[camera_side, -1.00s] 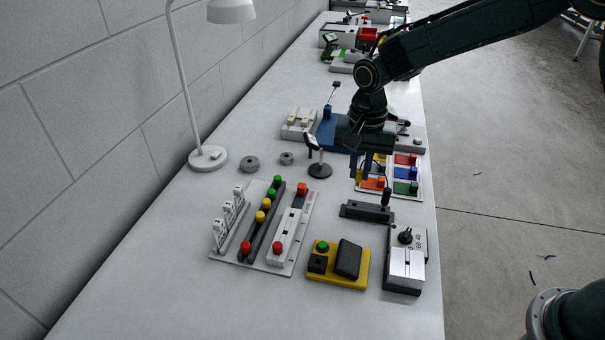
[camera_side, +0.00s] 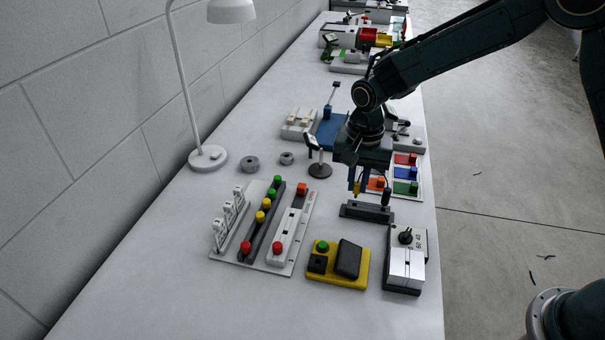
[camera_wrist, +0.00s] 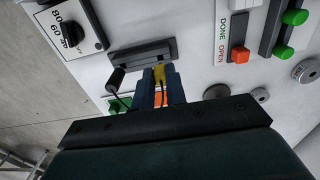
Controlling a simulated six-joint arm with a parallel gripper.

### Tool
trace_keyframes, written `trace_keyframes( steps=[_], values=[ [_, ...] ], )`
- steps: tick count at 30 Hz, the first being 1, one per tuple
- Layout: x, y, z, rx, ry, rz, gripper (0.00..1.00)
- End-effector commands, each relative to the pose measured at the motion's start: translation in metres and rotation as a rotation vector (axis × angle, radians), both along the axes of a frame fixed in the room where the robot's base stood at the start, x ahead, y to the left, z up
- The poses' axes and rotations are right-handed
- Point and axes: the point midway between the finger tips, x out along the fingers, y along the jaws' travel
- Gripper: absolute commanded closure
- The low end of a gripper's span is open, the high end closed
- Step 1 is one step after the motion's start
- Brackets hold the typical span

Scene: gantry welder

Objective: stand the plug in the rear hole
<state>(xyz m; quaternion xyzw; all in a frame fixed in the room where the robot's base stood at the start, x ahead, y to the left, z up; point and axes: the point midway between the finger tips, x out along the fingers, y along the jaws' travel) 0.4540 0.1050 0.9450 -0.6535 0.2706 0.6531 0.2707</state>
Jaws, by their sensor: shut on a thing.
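A yellow plug (camera_side: 357,187) is held upright between the blue fingers of my gripper (camera_side: 357,178). In the wrist view the plug (camera_wrist: 159,73) shows between the fingertips (camera_wrist: 159,84), with a thin dark cable by it. Below the plug lies a low dark block (camera_side: 367,211); in the wrist view the block (camera_wrist: 142,53) has a long recess on top. The plug's tip is close to the block's far edge; I cannot tell whether they touch. The rear hole cannot be made out in either view.
A black upright cylinder (camera_side: 386,197) with a cable stands at the block's right end, close to my fingers. A tray of coloured blocks (camera_side: 405,176) is behind right. A grey control box (camera_side: 406,262) and yellow button box (camera_side: 337,264) stand in front.

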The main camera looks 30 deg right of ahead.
Motion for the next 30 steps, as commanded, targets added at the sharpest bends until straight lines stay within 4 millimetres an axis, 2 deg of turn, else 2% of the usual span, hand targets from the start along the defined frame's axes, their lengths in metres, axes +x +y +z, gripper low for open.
trace_keyframes(
  steps=[12,30],
  values=[
    [0.0,0.0,-0.014,-0.001,0.001,0.0,1.0],
    [0.0,0.0,-0.014,0.0,0.0,0.0,1.0]
  ],
)
